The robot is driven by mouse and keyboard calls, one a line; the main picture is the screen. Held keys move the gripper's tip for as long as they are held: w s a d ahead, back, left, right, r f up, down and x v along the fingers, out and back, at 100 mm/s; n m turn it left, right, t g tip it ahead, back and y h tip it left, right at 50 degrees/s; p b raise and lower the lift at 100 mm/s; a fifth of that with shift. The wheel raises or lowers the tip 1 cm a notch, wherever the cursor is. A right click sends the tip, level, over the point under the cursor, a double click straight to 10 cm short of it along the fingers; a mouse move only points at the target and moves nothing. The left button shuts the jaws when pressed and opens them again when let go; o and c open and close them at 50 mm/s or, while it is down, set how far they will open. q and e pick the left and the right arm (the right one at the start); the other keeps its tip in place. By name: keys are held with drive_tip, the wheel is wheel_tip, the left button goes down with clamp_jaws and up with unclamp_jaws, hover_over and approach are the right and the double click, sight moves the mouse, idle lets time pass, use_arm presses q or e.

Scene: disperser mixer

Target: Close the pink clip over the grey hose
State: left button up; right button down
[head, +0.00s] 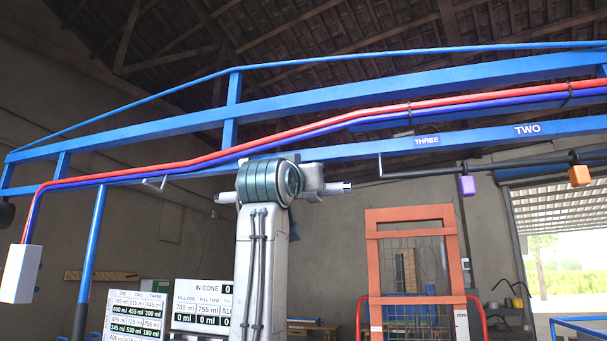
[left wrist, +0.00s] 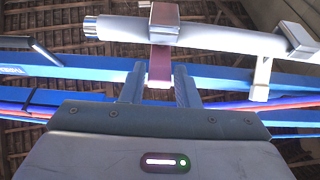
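In the left wrist view a light grey hose (left wrist: 205,37) runs across the top. A dull pink clip part (left wrist: 160,62) hangs below it, under a grey block (left wrist: 164,14) at the hose. I cannot tell whether the clip is open or closed. My left gripper (left wrist: 159,88) is open, its two fingers apart below the hose, with the lower end of the pink part between them in the picture; contact cannot be told. In the head view a grey end (head: 338,188), apparently the hose, shows beside my arm, which hides the clip and gripper. My right gripper is not in view.
A blue frame (head: 400,90) with red hose (head: 380,111) and blue hose crosses above. A purple block (head: 467,186) and an orange block (head: 580,175) hang from dark pipes at right. An orange frame (head: 412,212) and number boards (head: 203,290) stand behind.

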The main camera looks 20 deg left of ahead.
use_arm(q)
drive_tip(key=shift+o, duration=1.4)
drive_tip(key=shift+w+f, duration=0.1)
drive_tip(key=shift+w, duration=0.15)
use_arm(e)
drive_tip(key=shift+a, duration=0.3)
use_arm(q)
drive_tip(key=b+v, duration=0.5)
drive_tip(key=v, duration=0.5)
drive_tip(key=shift+s, duration=0.4)
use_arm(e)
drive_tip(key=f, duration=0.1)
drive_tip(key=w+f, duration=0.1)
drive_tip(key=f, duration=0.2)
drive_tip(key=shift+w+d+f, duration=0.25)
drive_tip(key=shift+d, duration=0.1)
use_arm(q)
drive_tip(key=shift+f, duration=0.1)
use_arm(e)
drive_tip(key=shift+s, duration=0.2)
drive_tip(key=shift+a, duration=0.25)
